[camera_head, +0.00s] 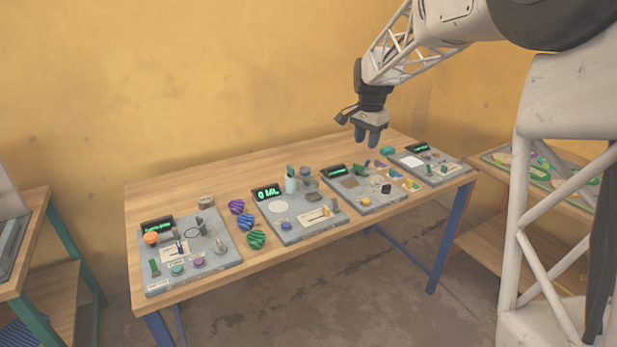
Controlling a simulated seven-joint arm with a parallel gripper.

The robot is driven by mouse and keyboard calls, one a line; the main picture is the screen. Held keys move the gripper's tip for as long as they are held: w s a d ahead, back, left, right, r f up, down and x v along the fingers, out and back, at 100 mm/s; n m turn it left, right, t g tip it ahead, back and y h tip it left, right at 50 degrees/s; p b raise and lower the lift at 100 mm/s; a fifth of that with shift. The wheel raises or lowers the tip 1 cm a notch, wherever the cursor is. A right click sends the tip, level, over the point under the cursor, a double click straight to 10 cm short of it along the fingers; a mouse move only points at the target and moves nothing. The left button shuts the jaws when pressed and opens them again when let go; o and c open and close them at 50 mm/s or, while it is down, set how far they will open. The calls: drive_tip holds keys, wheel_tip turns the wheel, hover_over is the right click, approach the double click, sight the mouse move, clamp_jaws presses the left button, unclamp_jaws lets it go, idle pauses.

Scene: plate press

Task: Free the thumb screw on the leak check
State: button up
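My gripper (367,140) hangs over the back of the workbench, above the third panel, pointing down. Nothing shows held in it, but its finger gap is too small to judge. Several grey panels lie on the bench: the leftmost (216,262) with knobs and a small display, one with a "0 ML" display (267,194), a third (350,207) with coloured parts, and the rightmost (445,176) with a white square. The panel names are too small to read, so I cannot tell which is the leak check or which part is its thumb screw.
The wooden bench (160,195) stands before a yellow wall. Purple, blue and green striped pieces (246,222) lie between the two left panels. Other shelves stand at left (36,222) and right (482,222). The bench's back left is clear.

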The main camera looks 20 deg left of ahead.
drive_tip(key=w+a+f+m, duration=0.1)
drive_tip(key=w+a+f, duration=0.4)
drive_tip(key=a, duration=0.2)
drive_tip(key=w+a+f+m, duration=0.1)
drive_tip(key=w+a+f, duration=0.4)
drive_tip(key=a+f, duration=0.1)
drive_tip(key=w+a+f, duration=0.5)
drive_tip(key=a+f, duration=0.1)
drive_tip(key=a, duration=0.2)
drive_tip(key=shift+w+a+f+m+g, duration=0.1)
drive_tip(key=shift+w+a+m+g, duration=0.05)
drive_tip(key=shift+a+m+g, duration=0.25)
drive_tip(key=shift+f, duration=0.1)
drive_tip(key=shift+f, duration=0.1)
drive_tip(key=shift+f, duration=3.85)
clamp_jaws()
